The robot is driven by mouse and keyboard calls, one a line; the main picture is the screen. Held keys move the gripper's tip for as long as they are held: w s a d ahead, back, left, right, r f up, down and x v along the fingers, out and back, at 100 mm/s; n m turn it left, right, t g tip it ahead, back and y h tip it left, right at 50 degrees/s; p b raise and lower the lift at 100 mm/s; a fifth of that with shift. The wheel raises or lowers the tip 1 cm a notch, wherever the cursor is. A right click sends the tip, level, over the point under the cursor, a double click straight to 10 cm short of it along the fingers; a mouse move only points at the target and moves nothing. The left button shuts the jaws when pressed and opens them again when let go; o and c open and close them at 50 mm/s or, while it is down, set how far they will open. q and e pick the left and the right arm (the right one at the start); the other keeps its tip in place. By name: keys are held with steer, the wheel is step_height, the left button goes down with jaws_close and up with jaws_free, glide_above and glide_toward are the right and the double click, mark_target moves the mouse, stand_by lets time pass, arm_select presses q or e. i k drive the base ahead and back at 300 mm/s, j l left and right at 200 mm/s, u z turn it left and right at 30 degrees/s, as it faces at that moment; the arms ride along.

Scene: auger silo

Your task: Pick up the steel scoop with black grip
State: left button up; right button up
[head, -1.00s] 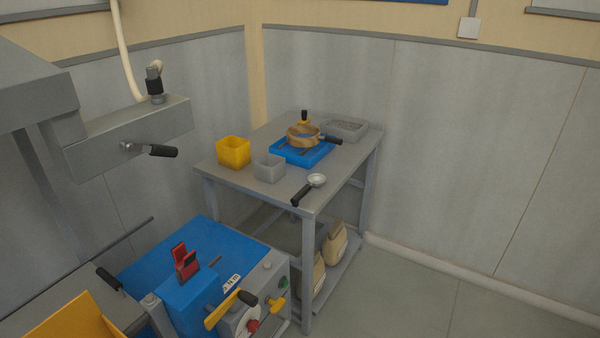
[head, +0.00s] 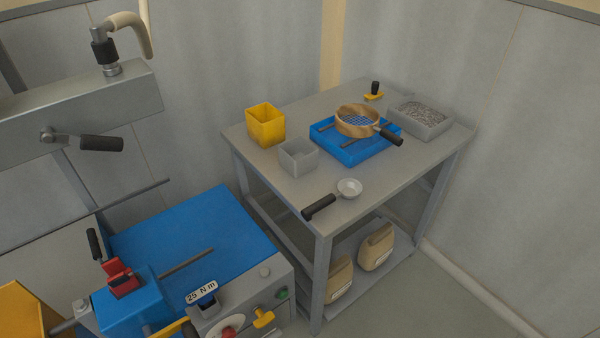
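The steel scoop with black grip (head: 333,198) lies on the grey table (head: 385,187) near its front corner. Its round steel bowl points to the back right and its black grip points to the front left, close to the table's edge. Nothing covers the scoop. Neither of my grippers shows in the head view.
Behind the scoop stand a grey box (head: 298,157), a yellow box (head: 266,125) and a blue tray (head: 352,153) bearing a wooden sieve (head: 358,121). A grey tray of granules (head: 420,118) is at the back right. A blue-topped machine (head: 205,238) with levers stands at the front left.

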mark_target(348, 188)
steer(key=i+l+u, duration=0.2)
steer(key=l, duration=0.15)
steer(key=i+l+u, duration=0.1)
steer(key=l+u, duration=0.15)
steer(key=l, duration=0.15)
steer(key=i+l+u, duration=0.2)
steer(key=l, duration=0.2)
steer(key=k, duration=0.1)
